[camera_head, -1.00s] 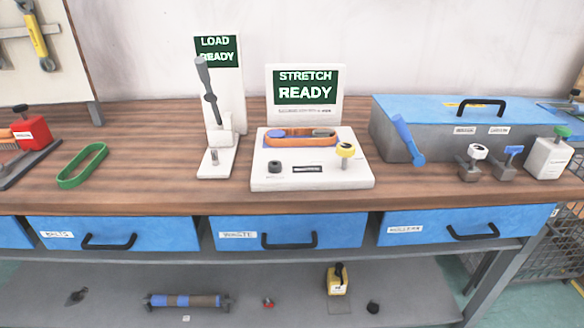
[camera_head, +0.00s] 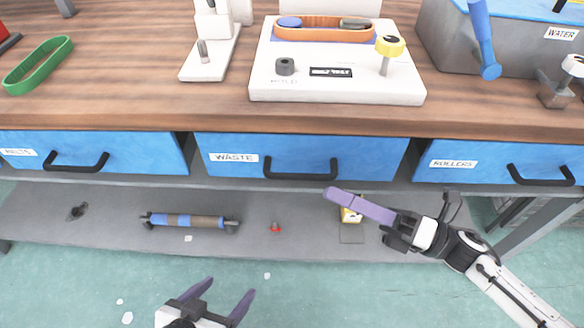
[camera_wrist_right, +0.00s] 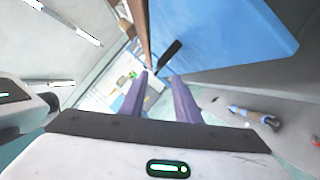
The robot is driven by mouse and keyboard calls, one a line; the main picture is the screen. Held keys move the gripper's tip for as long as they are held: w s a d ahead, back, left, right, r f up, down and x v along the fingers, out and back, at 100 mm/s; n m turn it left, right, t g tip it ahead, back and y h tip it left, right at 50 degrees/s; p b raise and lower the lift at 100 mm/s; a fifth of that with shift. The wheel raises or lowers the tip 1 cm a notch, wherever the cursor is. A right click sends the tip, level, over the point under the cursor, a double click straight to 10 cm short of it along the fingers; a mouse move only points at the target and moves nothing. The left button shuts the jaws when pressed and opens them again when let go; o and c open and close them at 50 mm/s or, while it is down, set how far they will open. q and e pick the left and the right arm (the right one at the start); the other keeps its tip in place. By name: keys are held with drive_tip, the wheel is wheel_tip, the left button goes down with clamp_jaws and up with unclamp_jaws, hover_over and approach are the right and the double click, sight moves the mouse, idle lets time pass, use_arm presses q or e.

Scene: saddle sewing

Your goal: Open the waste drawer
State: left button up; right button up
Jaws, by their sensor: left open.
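The waste drawer (camera_head: 236,174) is the middle blue drawer under the bench, labelled WASTE, and looks shut. Its black bar handle (camera_head: 300,171) is on the front. My right gripper (camera_head: 328,193) is in front of and just below the handle, at its right, apart from it, seen edge-on. In the right wrist view, a gap shows between the purple fingers (camera_wrist_right: 160,75). A black handle (camera_wrist_right: 170,52) on a blue front lies beyond them. My left gripper (camera_head: 229,288) is open and empty low at the bottom, away from the drawer.
The belts drawer (camera_head: 125,155) is on the left and the rollers drawer (camera_head: 465,165) on the right.

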sight(291, 174)
drive_tip(key=x, duration=0.9)
drive_tip(key=shift+a+r+p, duration=0.2)
drive_tip(key=shift+a+p, duration=0.15)
clamp_jaws()
